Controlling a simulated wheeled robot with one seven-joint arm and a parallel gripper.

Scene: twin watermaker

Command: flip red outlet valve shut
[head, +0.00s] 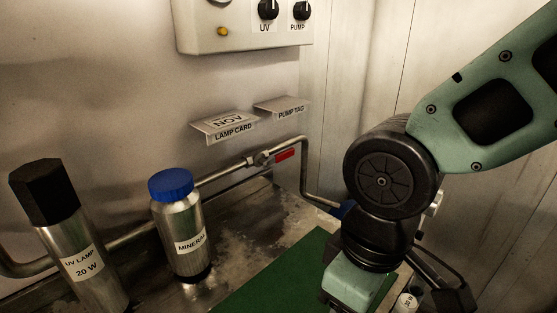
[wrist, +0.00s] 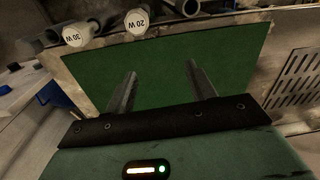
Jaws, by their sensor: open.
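The red valve handle (head: 285,155) is on the steel outlet pipe (head: 225,172) along the back wall in the head view. It extends right from the metal valve body (head: 257,159), roughly in line with the pipe. My gripper (wrist: 160,80) is open and empty, its two fingers over the green mat in the wrist view. In the head view my arm comes in from the right and my wrist hangs low at the mat's right side, in front of and below the valve; the fingertips are hidden there. The valve is not seen in the wrist view.
A blue-capped mineral bottle (head: 181,230) and a UV lamp canister (head: 72,235) stand left of the valve. Lamp card (head: 228,128) and pump tag (head: 283,108) shelves sit above it. A green mat (head: 262,287) covers the front bench. A 20 W tube (wrist: 137,21) lies beyond the fingers.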

